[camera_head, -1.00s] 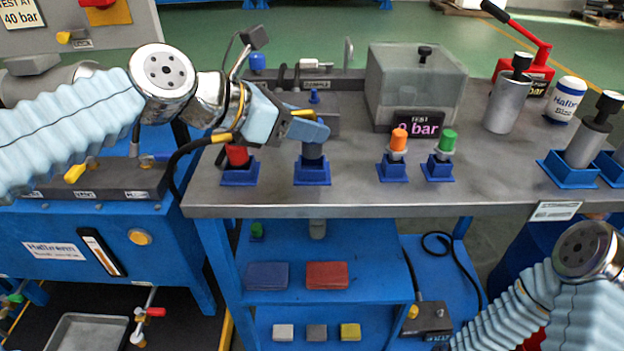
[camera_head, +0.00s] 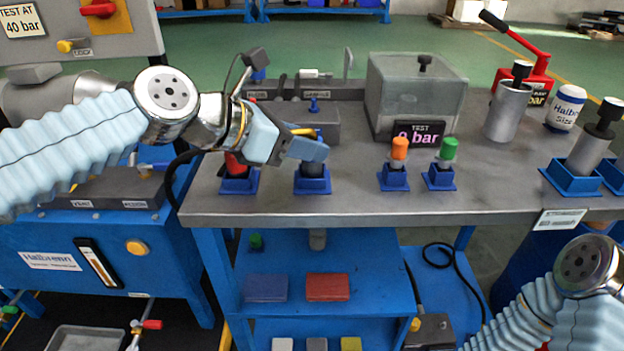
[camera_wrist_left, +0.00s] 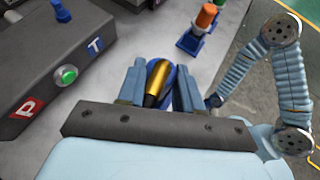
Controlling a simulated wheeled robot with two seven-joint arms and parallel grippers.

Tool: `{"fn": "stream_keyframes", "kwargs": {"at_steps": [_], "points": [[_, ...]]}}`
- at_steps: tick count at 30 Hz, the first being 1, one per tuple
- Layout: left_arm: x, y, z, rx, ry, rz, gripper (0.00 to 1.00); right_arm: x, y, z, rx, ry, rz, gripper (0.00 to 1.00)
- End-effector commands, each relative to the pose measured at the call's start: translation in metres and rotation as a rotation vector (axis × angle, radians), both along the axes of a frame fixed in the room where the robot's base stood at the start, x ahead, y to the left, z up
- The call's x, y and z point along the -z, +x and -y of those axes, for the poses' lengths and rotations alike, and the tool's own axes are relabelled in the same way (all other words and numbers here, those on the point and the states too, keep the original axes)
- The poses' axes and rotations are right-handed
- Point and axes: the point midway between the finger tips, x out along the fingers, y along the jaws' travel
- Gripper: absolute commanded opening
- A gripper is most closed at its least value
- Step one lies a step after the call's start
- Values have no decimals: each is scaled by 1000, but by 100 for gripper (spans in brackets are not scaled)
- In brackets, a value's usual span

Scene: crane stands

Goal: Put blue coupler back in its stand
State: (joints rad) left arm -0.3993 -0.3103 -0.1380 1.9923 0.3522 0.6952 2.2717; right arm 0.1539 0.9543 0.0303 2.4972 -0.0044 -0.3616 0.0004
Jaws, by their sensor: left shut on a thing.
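My left gripper (camera_head: 308,148) is shut on the blue coupler (camera_head: 313,169). The coupler is upright, with its dark lower body in the blue stand (camera_head: 312,186) on the bench. The fingers hide its upper part. In the left wrist view, the coupler (camera_wrist_left: 171,74) shows as a blue ring between the two fingers (camera_wrist_left: 158,88), with a brass-coloured piece in front of it. Whether the coupler is fully seated cannot be told.
A red coupler (camera_head: 235,166) in its stand is close on the left, behind my left wrist. Orange (camera_head: 399,149) and green (camera_head: 448,149) couplers stand to the right. A clear test box (camera_head: 415,90) and a grey block (camera_head: 300,122) are behind. The bench front is clear.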

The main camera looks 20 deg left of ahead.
Motion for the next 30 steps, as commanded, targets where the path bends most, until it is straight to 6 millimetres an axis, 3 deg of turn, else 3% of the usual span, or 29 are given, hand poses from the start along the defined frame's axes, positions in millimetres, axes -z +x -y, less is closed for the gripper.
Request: {"fn": "stream_keyframes", "kwargs": {"at_steps": [13, 14, 19, 30], "points": [[19, 0, 0, 0, 0, 0, 0, 13, 0, 0, 0, 0, 0, 0], [19, 0, 0, 0, -1, 1, 36, 12, 0, 0, 0, 0, 0, 0], [18, 0, 0, 0, 0, 1, 62, 11, 0, 0, 0, 0, 0, 0], [18, 0, 0, 1, 0, 0, 65, 11, 0, 0, 0, 0, 0, 0]]}}
